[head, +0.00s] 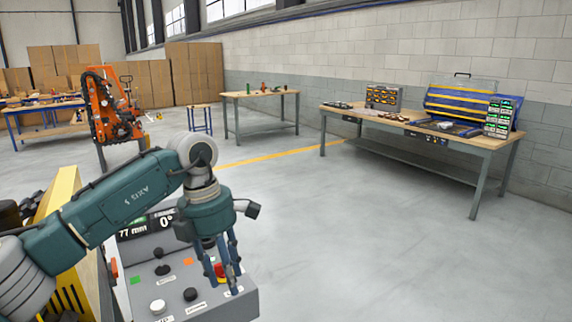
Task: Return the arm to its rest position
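My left arm (130,200) comes in from the left, and its gripper (224,288) points down over the right part of a grey control panel (178,275). The fingers look spread, with the panel's red button (220,270) showing between them and nothing held. I cannot tell whether the fingertips touch the panel. My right gripper is not in view.
The panel has a black lever (161,256), a white knob (157,306), a black knob (190,294) and a display. A workbench (425,126) stands at right, a smaller table (259,94) further back. An orange machine (102,108) stands behind my arm. The floor at right is clear.

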